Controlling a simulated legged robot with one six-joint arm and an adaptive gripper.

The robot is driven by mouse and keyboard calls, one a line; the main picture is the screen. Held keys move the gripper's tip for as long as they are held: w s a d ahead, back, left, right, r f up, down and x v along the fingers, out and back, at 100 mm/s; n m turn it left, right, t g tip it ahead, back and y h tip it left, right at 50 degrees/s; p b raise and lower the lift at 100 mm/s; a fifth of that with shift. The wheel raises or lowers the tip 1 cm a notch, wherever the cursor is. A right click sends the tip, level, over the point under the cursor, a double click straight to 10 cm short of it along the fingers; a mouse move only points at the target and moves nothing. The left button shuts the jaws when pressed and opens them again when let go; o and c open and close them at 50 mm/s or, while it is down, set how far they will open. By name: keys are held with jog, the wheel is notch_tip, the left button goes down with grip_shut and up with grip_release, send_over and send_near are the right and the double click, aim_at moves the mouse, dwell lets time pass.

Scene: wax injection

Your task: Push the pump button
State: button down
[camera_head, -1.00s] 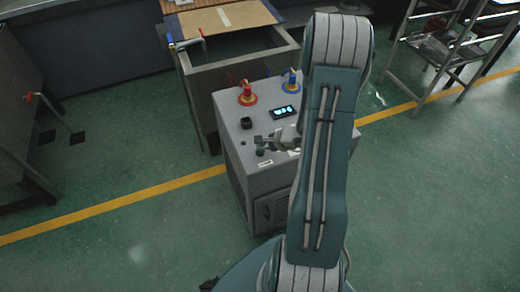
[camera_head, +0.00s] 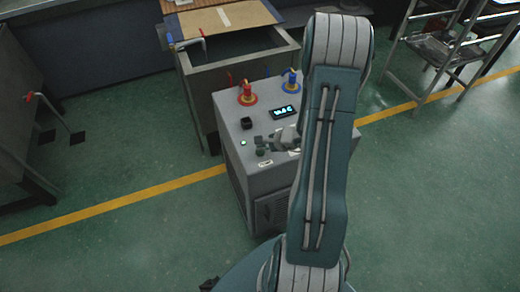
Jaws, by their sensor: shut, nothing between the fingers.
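The grey machine (camera_head: 262,182) stands in the middle, with a lit display (camera_head: 283,112) and a black knob or switch (camera_head: 246,123) on its top. A small pale round spot (camera_head: 243,143) near the left edge of the top looks like a button; I cannot read which one it is. My gripper (camera_head: 262,145) is shut and empty over the front part of the top, just right of that spot and apart from it in the picture. Its height above the top is hard to tell. My arm hides the right side of the machine.
A red-handled valve (camera_head: 246,96) and a blue-handled valve (camera_head: 290,83) rise at the back of the machine top. A metal tank (camera_head: 240,62) stands behind it. A metal rack (camera_head: 445,55) is at the upper right. Green floor is free on the left.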

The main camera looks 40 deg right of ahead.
jog(key=shift+r, duration=0.25)
jog(key=shift+r, duration=2.95)
